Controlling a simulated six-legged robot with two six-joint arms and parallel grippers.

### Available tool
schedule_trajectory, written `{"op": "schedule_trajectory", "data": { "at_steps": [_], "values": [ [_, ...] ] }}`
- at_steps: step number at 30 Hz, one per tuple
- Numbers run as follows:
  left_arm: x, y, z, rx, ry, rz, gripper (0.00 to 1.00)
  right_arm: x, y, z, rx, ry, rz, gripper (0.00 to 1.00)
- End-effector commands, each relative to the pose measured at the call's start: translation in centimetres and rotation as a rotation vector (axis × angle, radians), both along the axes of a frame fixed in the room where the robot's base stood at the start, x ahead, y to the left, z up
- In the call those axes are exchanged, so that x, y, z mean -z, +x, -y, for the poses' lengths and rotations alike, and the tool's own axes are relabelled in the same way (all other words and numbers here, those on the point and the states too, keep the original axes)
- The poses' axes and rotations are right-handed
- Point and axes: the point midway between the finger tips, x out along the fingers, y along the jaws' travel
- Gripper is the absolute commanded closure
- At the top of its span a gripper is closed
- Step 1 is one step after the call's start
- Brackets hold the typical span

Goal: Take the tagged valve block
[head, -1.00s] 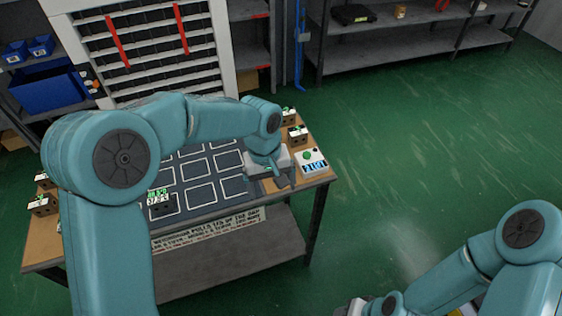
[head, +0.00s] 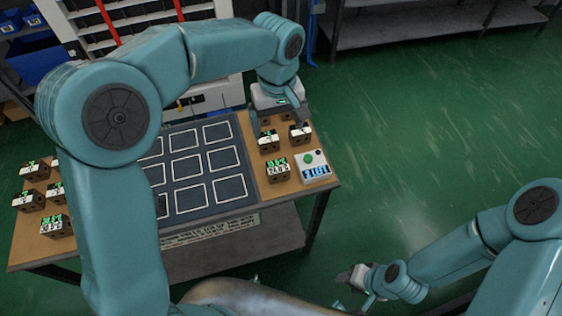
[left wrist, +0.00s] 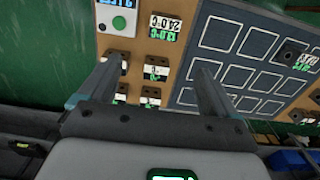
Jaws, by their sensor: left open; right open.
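Small dark valve blocks with white-and-green labels stand on the wooden table in the head view. On the right strip are a front block (head: 278,170), a middle block (head: 268,142) and a back block (head: 299,133). I cannot tell which is the tagged one. My left gripper (head: 277,122) is open and empty above the back of this strip. In the left wrist view its fingers (left wrist: 152,78) are spread, with a labelled block (left wrist: 157,70) between them in the picture, apart from both. My right gripper (head: 354,288) is open and empty, low beyond the table's front right.
A dark mat (head: 238,187) with white outlined squares covers the table's middle; one block (left wrist: 290,52) stands on it. A button box (head: 312,168) sits at the right edge. Several blocks (head: 57,226) stand on the left strip. A drawer cabinet (head: 215,98) stands behind.

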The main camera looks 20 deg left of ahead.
Motion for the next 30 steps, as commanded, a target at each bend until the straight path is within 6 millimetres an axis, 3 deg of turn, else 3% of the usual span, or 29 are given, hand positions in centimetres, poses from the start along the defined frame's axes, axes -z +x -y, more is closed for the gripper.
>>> {"op": "schedule_trajectory", "data": {
  "at_steps": [12, 20, 30],
  "values": [
    [8.8, -1.0, 0.1, 0.0, 0.001, -0.006, 0.08, -0.1, 0.0, 0.0, 0.0, 0.0, -0.001, 0.57],
    [11.2, -0.8, 0.2, 0.0, 0.0, -0.002, 0.08, -0.3, 0.0, 0.0, 0.0, 0.0, -0.001, 0.57],
    [15.8, -1.0, 0.3, 0.001, -0.001, -0.003, 0.08, -1.2, 0.0, 0.0, 0.0, 0.0, 0.0, 0.57]
  ]
}}
